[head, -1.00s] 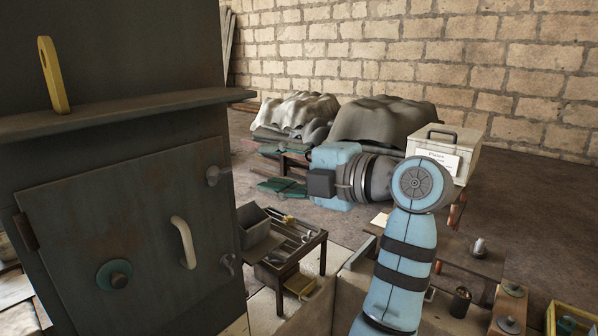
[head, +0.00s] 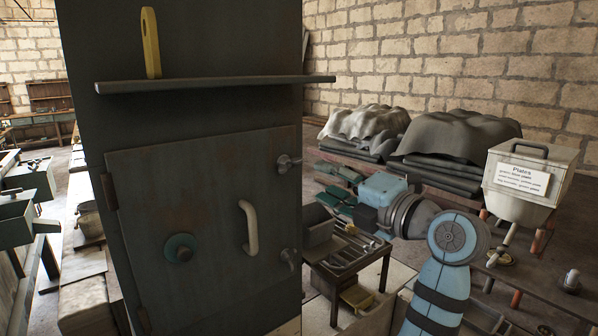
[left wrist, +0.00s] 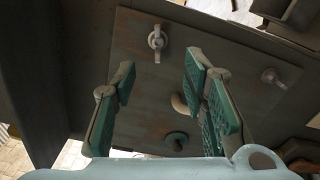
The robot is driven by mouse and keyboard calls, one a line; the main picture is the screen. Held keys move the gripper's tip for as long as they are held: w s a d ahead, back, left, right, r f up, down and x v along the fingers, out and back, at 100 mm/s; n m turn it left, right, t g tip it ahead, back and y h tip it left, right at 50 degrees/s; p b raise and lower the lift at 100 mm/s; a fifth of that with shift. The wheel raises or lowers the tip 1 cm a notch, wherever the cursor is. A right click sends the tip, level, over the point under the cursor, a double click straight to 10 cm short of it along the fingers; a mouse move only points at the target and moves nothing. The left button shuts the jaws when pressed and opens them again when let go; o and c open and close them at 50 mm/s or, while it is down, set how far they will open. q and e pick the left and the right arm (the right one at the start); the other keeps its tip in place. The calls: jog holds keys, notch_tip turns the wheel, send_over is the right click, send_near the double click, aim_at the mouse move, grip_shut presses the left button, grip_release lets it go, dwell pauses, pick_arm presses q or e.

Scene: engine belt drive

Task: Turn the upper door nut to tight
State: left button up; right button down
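The upper door nut (head: 287,163) is a grey winged nut near the right edge of a dark metal door (head: 215,220). In the left wrist view the upper nut (left wrist: 157,42) shows ahead, between the finger directions. The similar lower nut (head: 290,258) sits below it; it also shows in the left wrist view (left wrist: 272,77).
A pale curved handle (head: 250,227) and a round teal-ringed knob (head: 180,248) stand out from the door. A shelf (head: 215,84) with a yellow tool (head: 151,43) is above.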

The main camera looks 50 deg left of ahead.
aim_at(289, 164)
pick_arm(q)
jog(key=a, duration=0.3)
jog(key=a+p, duration=0.1)
jog(key=a, duration=0.3)
jog(key=a+p, duration=0.1)
jog(key=a, duration=0.2)
jog(key=shift+w+a+r, duration=0.15)
jog(key=shift+w+a, duration=0.2)
jog(key=shift+a, duration=0.2)
jog(key=shift+d, duration=0.1)
jog(key=shift+c, duration=0.4)
grip_shut()
jog(key=m+p, duration=0.1)
jog(key=p, duration=0.1)
jog(key=m+p, duration=0.1)
jog(key=shift+d+r+p, duration=0.15)
jog(key=shift+r+p, duration=0.25)
jog(key=shift+f+m, duration=0.2)
jog(key=shift+m, duration=0.4)
jog(key=shift+f, duration=0.15)
